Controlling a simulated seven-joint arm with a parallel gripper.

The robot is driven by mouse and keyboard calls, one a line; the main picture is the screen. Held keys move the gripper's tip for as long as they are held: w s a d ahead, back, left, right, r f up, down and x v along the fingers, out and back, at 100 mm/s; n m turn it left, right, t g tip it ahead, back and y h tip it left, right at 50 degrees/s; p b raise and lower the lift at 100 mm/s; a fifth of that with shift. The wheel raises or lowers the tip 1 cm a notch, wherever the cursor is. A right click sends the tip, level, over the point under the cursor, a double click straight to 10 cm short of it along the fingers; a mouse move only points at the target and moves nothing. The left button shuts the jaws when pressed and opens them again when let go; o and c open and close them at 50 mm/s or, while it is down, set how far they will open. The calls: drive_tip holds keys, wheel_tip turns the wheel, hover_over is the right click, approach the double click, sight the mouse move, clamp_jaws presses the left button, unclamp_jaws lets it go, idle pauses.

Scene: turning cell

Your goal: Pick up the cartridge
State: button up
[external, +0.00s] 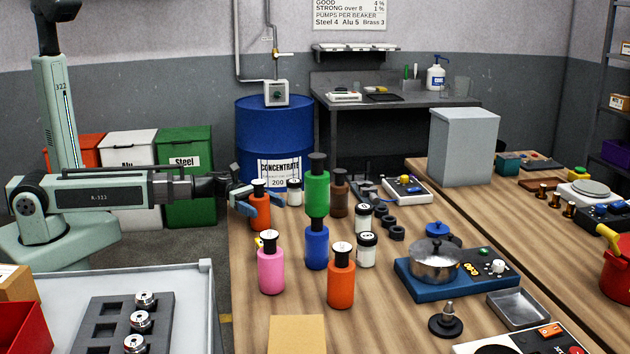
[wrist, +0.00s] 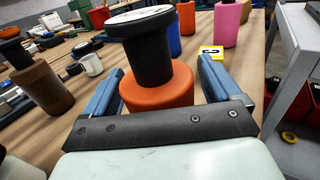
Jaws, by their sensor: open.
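Several cartridges with black necks stand on the wooden bench. My gripper (external: 258,204) is at the bench's left edge, with its blue fingers on either side of an orange cartridge (external: 262,219). In the wrist view this orange cartridge (wrist: 155,92) stands upright between the open fingers, its black neck and pale round top above them. Whether the fingers touch it cannot be told. Other cartridges are pink (external: 271,271), a second orange (external: 341,287), blue (external: 317,250), green (external: 317,196) and brown (external: 340,204). The brown cartridge also shows at left in the wrist view (wrist: 40,87).
Small white jars with black lids (external: 366,250) stand among the cartridges. A yellow object (wrist: 212,53) lies just beyond the right finger. A hotplate with a pot (external: 435,262) stands to the right. A blue drum (external: 262,130) stands behind the bench.

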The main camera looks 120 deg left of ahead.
sight(263, 199)
drive_tip(key=shift+c, duration=0.3)
drive_tip(key=c, duration=1.3)
drive_tip(key=shift+r, duration=0.1)
drive_tip(key=shift+r, duration=4.9)
